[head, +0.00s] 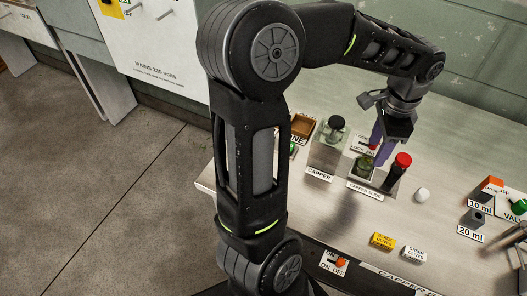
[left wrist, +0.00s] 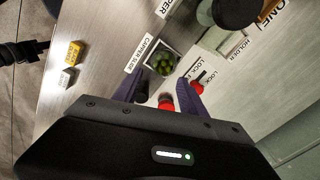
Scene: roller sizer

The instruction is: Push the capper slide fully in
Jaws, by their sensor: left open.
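The capper (head: 329,143) stands at the back of the bench, labelled CAPPER. The capper slide (head: 378,192) is in front and to its right, carrying an open jar of green olives (head: 365,166), also in the left wrist view (left wrist: 163,62). The slide's dark handle has a red knob (head: 403,160). My left gripper (head: 382,150) is open above the slide. In the left wrist view its fingers (left wrist: 160,92) stand either side of the red knob (left wrist: 166,102); contact cannot be told. Part of my right gripper seems to show at the right edge; its jaws are unclear.
A red lock pin (left wrist: 197,87) is beside the slide. A white cap (head: 422,195) lies to the right. Yellow (head: 382,241) and white (head: 414,253) olive blocks stand nearer the front. Dosing blocks (head: 475,217) are at right, and an ON/OFF switch (head: 341,262) is in front.

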